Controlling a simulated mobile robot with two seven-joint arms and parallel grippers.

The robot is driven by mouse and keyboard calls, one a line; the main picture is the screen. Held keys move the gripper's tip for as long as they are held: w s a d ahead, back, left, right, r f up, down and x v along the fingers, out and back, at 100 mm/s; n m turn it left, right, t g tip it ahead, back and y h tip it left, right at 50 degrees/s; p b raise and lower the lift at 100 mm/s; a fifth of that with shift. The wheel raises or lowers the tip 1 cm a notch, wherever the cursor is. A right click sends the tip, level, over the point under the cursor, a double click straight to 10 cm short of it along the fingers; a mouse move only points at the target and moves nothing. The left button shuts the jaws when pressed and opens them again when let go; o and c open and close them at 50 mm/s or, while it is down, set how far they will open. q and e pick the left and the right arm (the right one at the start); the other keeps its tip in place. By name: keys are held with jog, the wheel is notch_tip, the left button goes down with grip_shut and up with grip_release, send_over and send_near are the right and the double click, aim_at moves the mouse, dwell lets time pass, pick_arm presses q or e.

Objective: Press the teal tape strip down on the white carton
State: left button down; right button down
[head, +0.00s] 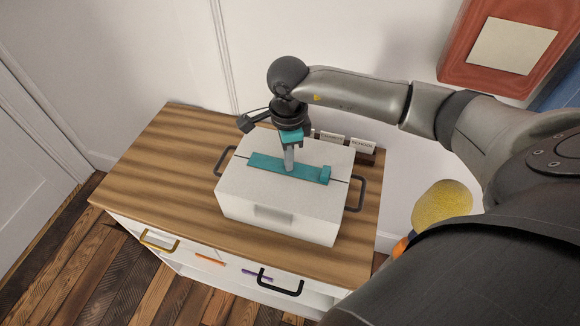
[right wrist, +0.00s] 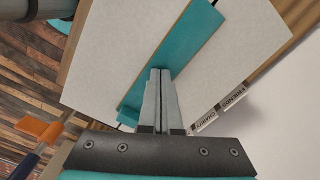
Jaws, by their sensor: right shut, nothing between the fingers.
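The white carton (head: 260,200) stands on the wooden cabinet top, with a dark seam along its lid and dark handles at both ends. The teal tape strip (head: 265,165) lies along the lid over the seam, with a raised teal block at its right end. My right gripper (head: 289,169) points down from above, shut and empty, with its fingertips at the strip near its middle. In the right wrist view the closed fingers (right wrist: 160,75) overlap the strip (right wrist: 180,50); I cannot tell whether they press on it. My left gripper is not in view.
The carton sits on a striped wooden cabinet (head: 160,160) with drawer handles in front. Small labelled cards (head: 362,147) stand behind the carton, near the wall. A yellow round thing (head: 441,205) is to the right. The cabinet top is clear left of the carton.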

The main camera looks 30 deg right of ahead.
dwell(0.3)
notch_tip(320, 180, up, 7)
jog(key=p, duration=0.4)
jog(key=shift+p, duration=0.4)
dwell(0.4)
